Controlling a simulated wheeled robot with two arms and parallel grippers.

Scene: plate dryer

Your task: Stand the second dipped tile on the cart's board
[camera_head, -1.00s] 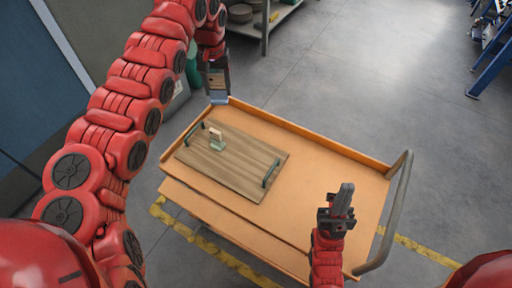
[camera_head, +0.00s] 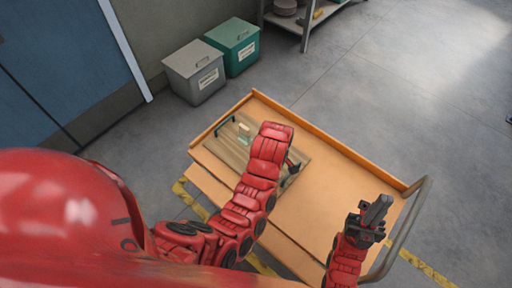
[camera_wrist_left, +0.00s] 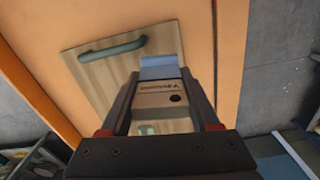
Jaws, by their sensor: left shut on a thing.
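The held tile (camera_wrist_left: 158,98) is pale, with a blue-grey dipped end, printing and a dark dot. My left gripper (camera_wrist_left: 160,76) is shut on it, over the wooden board (camera_wrist_left: 88,73). In the head view my left arm covers part of the board (camera_head: 228,153) and hides the held tile. Another tile (camera_head: 243,130), pale above and greenish below, stands on the board near its left handle. My right gripper (camera_head: 375,211) looks shut and empty, above the right part of the orange cart (camera_head: 328,190).
The cart has a raised far rim (camera_head: 325,142) and a grey push handle (camera_head: 408,225) at right. The board has green handles (camera_head: 225,125). A grey bin (camera_head: 195,72) and a green bin (camera_head: 234,46) stand behind. The cart top right of the board is clear.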

